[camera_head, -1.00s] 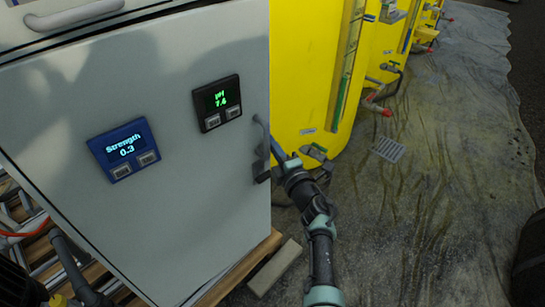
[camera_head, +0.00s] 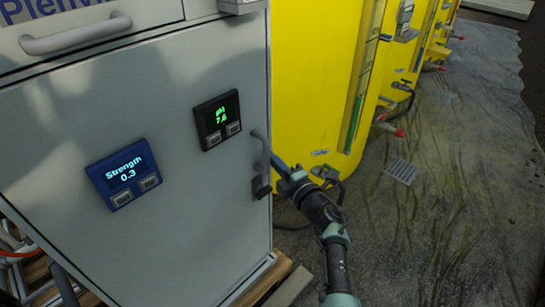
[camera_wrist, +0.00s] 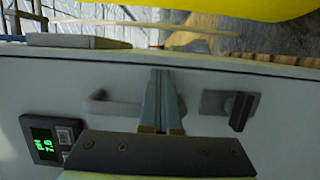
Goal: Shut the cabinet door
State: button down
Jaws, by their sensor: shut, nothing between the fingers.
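The cabinet door (camera_head: 180,215) is a light grey panel filling the left of the head view. It carries a blue Strength display (camera_head: 123,178) and a black pH display (camera_head: 217,119). A grey bar handle (camera_head: 261,150) and a dark latch (camera_head: 260,188) sit near its right edge. My gripper (camera_head: 275,160) is shut and empty beside the handle.
Large yellow tanks (camera_head: 315,85) with red-ended valves stand right of the cabinet. A floor grate (camera_head: 402,170) lies in the grey floor covering (camera_head: 455,220), which is clear at the right. Wooden boards (camera_head: 262,284) lie under the cabinet. A second handle (camera_head: 75,36) is at upper left.

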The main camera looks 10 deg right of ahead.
jog(key=shift+w+a+r, duration=0.45)
jog(key=shift+a+r, duration=0.15)
jog(key=shift+r, duration=0.1)
jog(key=f+p+v, duration=0.1)
jog(key=p+v, duration=0.6)
jog(key=v, duration=0.7)
jog(key=shift+d, duration=0.4)
jog(key=shift+w+f, duration=0.1)
jog(key=shift+f, duration=0.1)
